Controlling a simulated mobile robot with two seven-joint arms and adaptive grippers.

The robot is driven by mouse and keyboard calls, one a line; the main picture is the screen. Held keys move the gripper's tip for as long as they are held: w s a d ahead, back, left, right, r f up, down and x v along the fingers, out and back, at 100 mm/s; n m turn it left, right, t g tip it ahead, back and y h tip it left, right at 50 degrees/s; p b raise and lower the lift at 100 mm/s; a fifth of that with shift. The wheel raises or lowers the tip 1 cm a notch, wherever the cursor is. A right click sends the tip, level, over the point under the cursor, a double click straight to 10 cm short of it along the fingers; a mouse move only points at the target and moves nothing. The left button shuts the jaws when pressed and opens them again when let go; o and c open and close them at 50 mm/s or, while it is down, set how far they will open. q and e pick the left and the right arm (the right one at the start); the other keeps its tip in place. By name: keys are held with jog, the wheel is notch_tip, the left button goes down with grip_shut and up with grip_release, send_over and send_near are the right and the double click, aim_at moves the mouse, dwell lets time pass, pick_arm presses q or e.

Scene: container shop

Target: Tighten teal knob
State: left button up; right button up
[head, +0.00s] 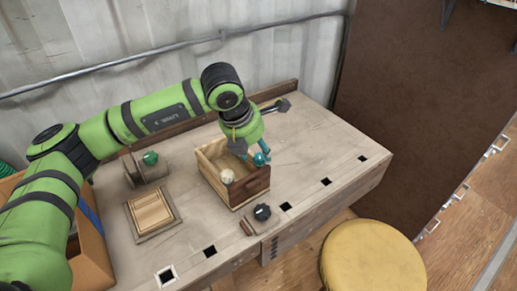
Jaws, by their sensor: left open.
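A small wooden box (213,178) with an open top stands on the workbench. A round teal knob (260,159) shows at its right upper edge, and a cream knob (227,177) shows at its front left. My left gripper (251,152) reaches down over the box from the left and is open. Its fingertips are close to the teal knob. I cannot tell whether they touch it. The gripper partly hides the back of the box. My right gripper is out of view.
On the workbench (320,135) are a green knob (150,158) on a wooden block, a wooden tray (150,213), a black knob (262,212) at the front, and a metal tool (278,106) behind. A yellow stool (370,262) stands in front. The bench's right side is clear.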

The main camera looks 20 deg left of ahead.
aim_at(260, 156)
pick_arm(q)
jog(key=shift+x, duration=1.2)
jog(key=shift+w+f, duration=0.15)
jog(key=shift+f, duration=0.15)
jog(key=c, duration=1.1)
grip_shut()
jog(key=shift+w+f+m+g+h+b, duration=0.1)
jog(key=shift+m+g+h+b, duration=0.3)
jog(key=shift+m+b, duration=0.9)
jog(key=m+h+b, duration=0.1)
jog(key=m, duration=0.2)
jog(key=shift+w+a+g, duration=0.1)
jog(key=shift+g, duration=0.2)
jog(key=m, duration=0.2)
jog(key=m+g+b, duration=0.1)
jog(key=m, duration=0.1)
jog(key=shift+w+r+m+g+h, duration=0.1)
jog(key=shift+r+m+g+h, duration=0.1)
jog(key=shift+m+g+h, duration=0.15)
jog(key=m+g, duration=0.1)
jog(key=m, duration=0.3)
jog(key=shift+m+g, duration=0.35)
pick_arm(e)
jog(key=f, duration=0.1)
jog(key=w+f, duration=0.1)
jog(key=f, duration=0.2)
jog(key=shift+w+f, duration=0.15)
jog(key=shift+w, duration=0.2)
